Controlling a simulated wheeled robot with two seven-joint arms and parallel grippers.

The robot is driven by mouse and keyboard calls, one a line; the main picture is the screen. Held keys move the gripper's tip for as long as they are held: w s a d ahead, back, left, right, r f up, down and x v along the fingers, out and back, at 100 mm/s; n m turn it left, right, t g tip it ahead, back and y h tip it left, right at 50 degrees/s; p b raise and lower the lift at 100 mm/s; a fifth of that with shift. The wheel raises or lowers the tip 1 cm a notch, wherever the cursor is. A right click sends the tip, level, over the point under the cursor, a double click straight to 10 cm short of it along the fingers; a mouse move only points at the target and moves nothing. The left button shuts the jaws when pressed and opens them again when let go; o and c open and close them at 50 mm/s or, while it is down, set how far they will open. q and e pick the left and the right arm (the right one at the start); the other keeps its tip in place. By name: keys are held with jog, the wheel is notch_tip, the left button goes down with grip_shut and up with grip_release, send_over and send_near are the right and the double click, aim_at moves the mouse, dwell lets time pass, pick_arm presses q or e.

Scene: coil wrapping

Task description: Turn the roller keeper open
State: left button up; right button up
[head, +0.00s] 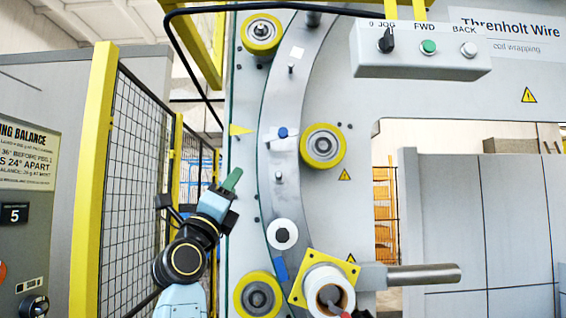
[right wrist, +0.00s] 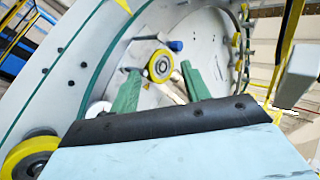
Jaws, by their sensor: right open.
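The roller keeper is most likely the small pale bar with a blue knob (head: 283,132) on the grey ring, left of a yellow-rimmed roller (head: 323,146). In the right wrist view, a blue-ended piece (right wrist: 175,45) shows just above a yellow-rimmed roller (right wrist: 160,66). My right gripper (head: 232,180) is left of the ring and below the keeper, apart from it in the picture. In the wrist view its green fingers (right wrist: 160,74) are spread, with the roller seen between them and nothing held. My left gripper is not in view.
A control box (head: 421,62) hangs at the upper right. A yellow-framed mesh guard (head: 95,150) stands at the left. More yellow rollers (head: 262,33) sit around the ring. A yellow plate with a white roll (head: 328,285) and a metal bar (head: 425,274) stick out below right.

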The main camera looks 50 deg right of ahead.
jog(key=s+d+r+m+g+y, duration=0.3)
jog(key=s+d+r+m+y, duration=0.25)
jog(key=s+r+m, duration=0.2)
jog(key=n+t+y+p, duration=0.1)
jog(key=t+y+p, duration=0.1)
jog(key=t+y, duration=0.45)
send_near(283, 132)
jog(key=shift+h, duration=0.5)
jog(key=p+x, duration=0.2)
jog(key=x, duration=0.2)
jog(key=p+x, duration=0.2)
jog(key=x, duration=0.2)
jog(key=shift+w+f, duration=0.15)
jog(key=shift+f, duration=0.1)
jog(key=shift+w+d, duration=0.2)
jog(key=shift+w, duration=0.05)
grip_shut()
